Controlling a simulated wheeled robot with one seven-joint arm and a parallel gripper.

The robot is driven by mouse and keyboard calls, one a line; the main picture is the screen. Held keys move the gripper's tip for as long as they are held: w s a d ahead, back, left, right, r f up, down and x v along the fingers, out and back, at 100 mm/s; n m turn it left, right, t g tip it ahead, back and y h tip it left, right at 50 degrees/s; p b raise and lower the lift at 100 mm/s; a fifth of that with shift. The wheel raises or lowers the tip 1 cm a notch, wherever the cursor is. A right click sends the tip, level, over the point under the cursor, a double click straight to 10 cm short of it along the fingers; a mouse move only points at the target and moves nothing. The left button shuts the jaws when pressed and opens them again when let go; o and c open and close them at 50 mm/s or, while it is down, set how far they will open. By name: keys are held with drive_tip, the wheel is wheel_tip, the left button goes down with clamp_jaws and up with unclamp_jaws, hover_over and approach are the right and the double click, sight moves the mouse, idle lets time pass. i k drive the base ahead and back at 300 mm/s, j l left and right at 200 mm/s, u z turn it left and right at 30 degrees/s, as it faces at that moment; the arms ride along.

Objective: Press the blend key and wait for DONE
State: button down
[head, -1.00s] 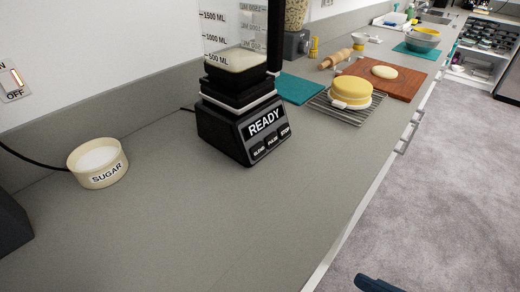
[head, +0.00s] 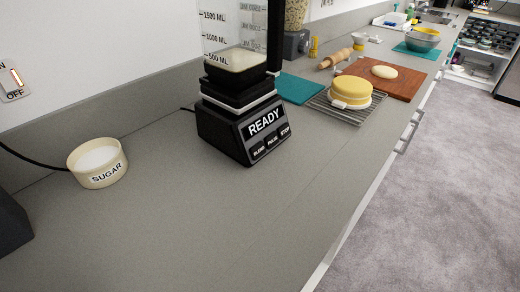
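A black blender (head: 241,123) stands upright on the grey counter, left of the picture's middle. Its display (head: 263,122) reads READY. Below the display are three keys; the blend key (head: 259,149) is the leftmost, beside PULSE and STOP. The clear jar (head: 226,32) with ML marks sits on the base and holds a pale content near its bottom. The jar's top is out of the picture. My gripper is not in view.
A sugar bowl (head: 98,163) stands left of the blender. A yellow cake (head: 351,91) on a wire rack and a wooden board (head: 406,84) with dough lie behind to the right. The counter in front (head: 190,220) is clear. Open floor (head: 440,190) lies right.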

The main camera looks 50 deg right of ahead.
sight(258, 151)
drive_tip(key=k+l+z, duration=0.15)
drive_tip(key=l, duration=0.2)
drive_tip(key=k+l+z, duration=0.15)
drive_tip(key=l, duration=0.25)
drive_tip(key=k+l+z, duration=0.15)
drive_tip(key=l, duration=0.2)
drive_tip(key=k+l+z, duration=0.15)
drive_tip(key=l, duration=0.3)
drive_tip(key=i+j, duration=0.1)
drive_tip(key=j, duration=0.25)
drive_tip(key=i+j, duration=0.1)
drive_tip(key=j, duration=0.2)
